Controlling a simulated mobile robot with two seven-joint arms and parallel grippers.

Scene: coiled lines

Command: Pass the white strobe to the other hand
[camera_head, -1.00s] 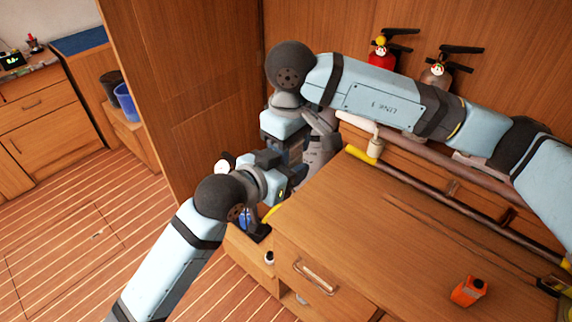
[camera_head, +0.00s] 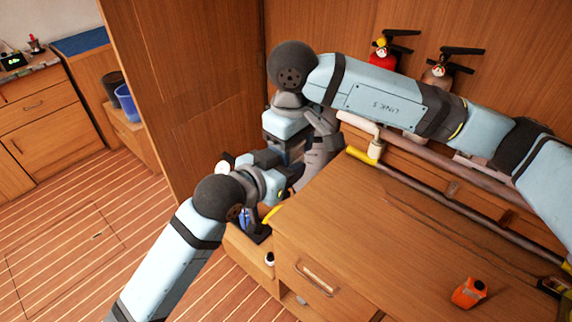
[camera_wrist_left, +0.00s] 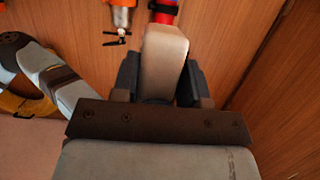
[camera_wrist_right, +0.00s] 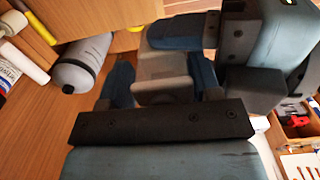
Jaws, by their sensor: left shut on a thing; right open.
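The white strobe (camera_wrist_left: 165,55) is a pale rounded block. In the left wrist view it stands between the two fingers of my left gripper (camera_wrist_left: 160,82), which is shut on it. In the right wrist view the strobe (camera_wrist_right: 160,72) looks grey in shadow. It lies between the spread fingers of my right gripper (camera_wrist_right: 162,84), which is open around it. My left gripper comes in from the upper right there. In the head view both grippers meet near the cabinet corner, and I cannot make out the strobe between them.
Fire extinguishers (camera_head: 383,55) hang on the back wall. A rail (camera_head: 440,190) runs along the counter's back. A blue bin (camera_head: 127,102) stands at left. The striped floor is clear.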

